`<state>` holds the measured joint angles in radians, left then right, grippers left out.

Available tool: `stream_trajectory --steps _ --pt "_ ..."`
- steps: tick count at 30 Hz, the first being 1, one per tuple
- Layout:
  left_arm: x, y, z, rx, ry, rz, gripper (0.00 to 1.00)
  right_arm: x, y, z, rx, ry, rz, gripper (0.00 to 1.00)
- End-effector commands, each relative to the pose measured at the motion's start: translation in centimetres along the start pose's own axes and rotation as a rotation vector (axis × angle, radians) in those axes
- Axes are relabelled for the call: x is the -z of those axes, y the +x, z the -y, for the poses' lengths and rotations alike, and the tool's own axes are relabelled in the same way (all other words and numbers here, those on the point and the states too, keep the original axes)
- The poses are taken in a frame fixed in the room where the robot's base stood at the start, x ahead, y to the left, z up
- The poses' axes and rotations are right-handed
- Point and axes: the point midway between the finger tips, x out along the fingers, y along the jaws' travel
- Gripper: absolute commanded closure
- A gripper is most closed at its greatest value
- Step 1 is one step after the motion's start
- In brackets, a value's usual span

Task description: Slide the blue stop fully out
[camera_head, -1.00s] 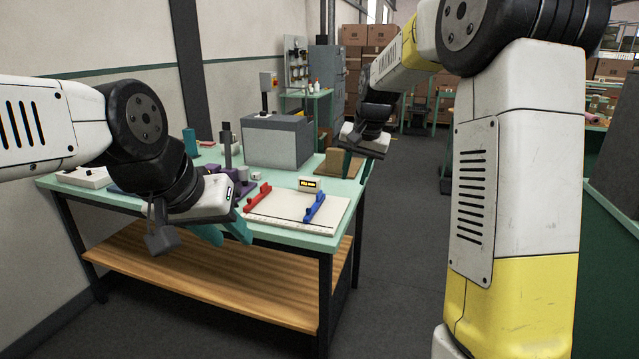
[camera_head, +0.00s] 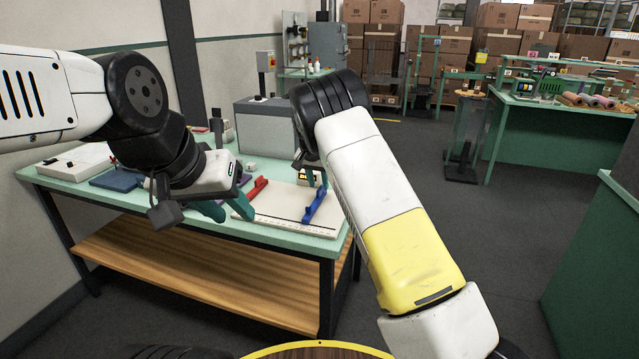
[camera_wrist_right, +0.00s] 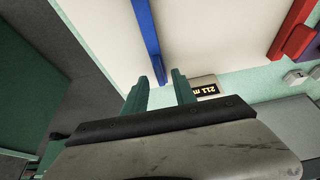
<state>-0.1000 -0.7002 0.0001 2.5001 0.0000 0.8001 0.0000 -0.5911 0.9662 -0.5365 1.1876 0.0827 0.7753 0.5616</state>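The blue stop (camera_head: 315,205) lies on the right part of a white board (camera_head: 285,208) with a scale along its front edge. In the right wrist view the blue stop (camera_wrist_right: 148,40) is a long bar whose near end lies in line with the gap between my right fingertips. My right gripper (camera_wrist_right: 160,76) is open over the board's edge; I cannot tell its height above the bar. My left gripper (camera_head: 228,208) is open and empty near the table's front edge, left of the board.
A red stop (camera_head: 257,188) lies on the board's left part. A small display (camera_wrist_right: 205,88) with lit digits stands close to my right fingers. A grey box (camera_head: 265,127) stands behind.

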Motion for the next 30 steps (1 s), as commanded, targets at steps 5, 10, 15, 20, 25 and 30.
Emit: stream_trajectory --steps 5,10,15,20,25,30 --pt "0.0 0.0 0.0 0.000 0.000 0.000 0.64 0.0 1.9 0.0 -0.001 -0.001 0.000 0.67" --pt "0.0 0.0 0.0 0.000 0.000 0.000 0.64 0.0 2.3 0.0 0.000 -0.001 0.000 0.67" --pt "0.0 0.0 0.0 0.000 0.000 0.000 0.64 0.0 2.2 0.0 0.000 -0.001 0.000 0.69" --pt "0.0 0.0 0.0 0.000 0.000 0.000 0.64 0.0 2.2 0.0 0.000 -0.001 0.000 1.00" --pt "0.0 0.0 0.0 0.000 0.000 0.000 0.64 0.0 2.2 0.0 0.000 0.000 0.000 1.00" --pt "0.0 0.0 0.0 0.000 0.000 0.000 0.64 0.0 2.2 0.0 0.000 0.000 0.000 1.00"
